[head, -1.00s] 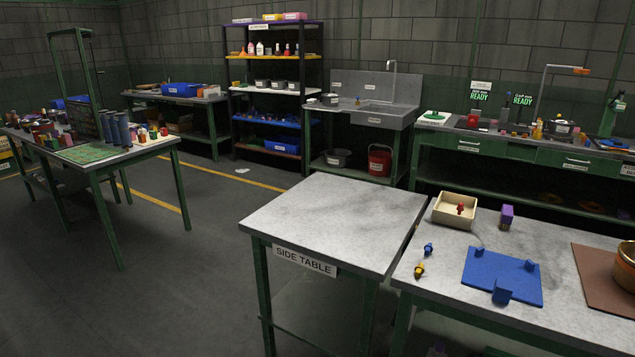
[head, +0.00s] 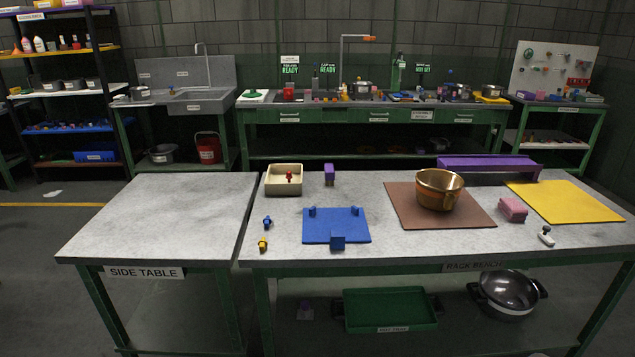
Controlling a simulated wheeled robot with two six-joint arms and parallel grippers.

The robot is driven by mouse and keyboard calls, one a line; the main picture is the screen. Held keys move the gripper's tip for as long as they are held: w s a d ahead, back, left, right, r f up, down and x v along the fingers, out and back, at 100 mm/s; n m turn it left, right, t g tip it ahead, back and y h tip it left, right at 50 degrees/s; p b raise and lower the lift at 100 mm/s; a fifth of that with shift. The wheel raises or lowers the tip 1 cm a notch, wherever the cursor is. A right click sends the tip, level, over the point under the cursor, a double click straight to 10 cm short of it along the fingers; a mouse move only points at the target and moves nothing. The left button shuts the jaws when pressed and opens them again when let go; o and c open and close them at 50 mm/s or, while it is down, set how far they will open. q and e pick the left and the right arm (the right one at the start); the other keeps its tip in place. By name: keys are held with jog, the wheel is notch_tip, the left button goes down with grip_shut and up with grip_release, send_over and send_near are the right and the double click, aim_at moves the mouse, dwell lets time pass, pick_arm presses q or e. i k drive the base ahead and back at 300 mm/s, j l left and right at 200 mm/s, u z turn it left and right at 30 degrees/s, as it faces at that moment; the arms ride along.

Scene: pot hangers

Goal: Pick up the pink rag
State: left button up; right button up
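A pink, block-shaped bundle (head: 512,209), which looks like the pink rag, lies on the right part of the rack bench (head: 400,253). It sits between the brown mat (head: 405,213) and the yellow mat (head: 577,203), near the yellow mat's left edge. A small white and black item (head: 546,236) lies in front of it. Neither of my grippers shows in the head view.
A copper pot (head: 438,188) stands on the brown mat. A purple rack (head: 490,167) is behind the rag. A blue board (head: 336,226), cream tray (head: 284,179) and purple block (head: 329,174) are to the left. The side table (head: 160,218) is bare. A green tray (head: 390,310) and steel pot (head: 508,292) sit below.

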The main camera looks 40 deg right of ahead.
aim_at(510, 208)
jog(key=z, duration=2.4)
